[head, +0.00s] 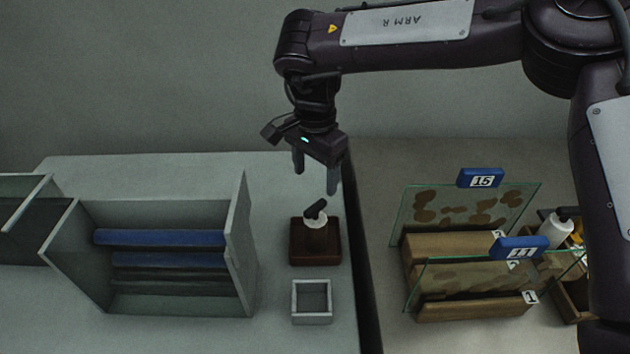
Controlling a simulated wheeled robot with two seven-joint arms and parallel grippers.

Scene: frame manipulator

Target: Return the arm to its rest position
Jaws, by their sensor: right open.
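My right gripper (315,180) hangs from my right arm, which comes in from the right side of the head view. Its two fingers point down and stand apart, with nothing between them. It is above a small bottle with a black top (316,226), with a gap showing between the fingertips and the bottle. The bottle stands on a dark red-brown block (302,254) on the light table (275,300). My left gripper is not in view.
A grey rack (240,255) with blue bars stands left on the table. A small square tray (312,318) sits in front of the block. To the right, glass panels with blue tags 15 (465,206) and 11 (460,277) stand in wooden holders.

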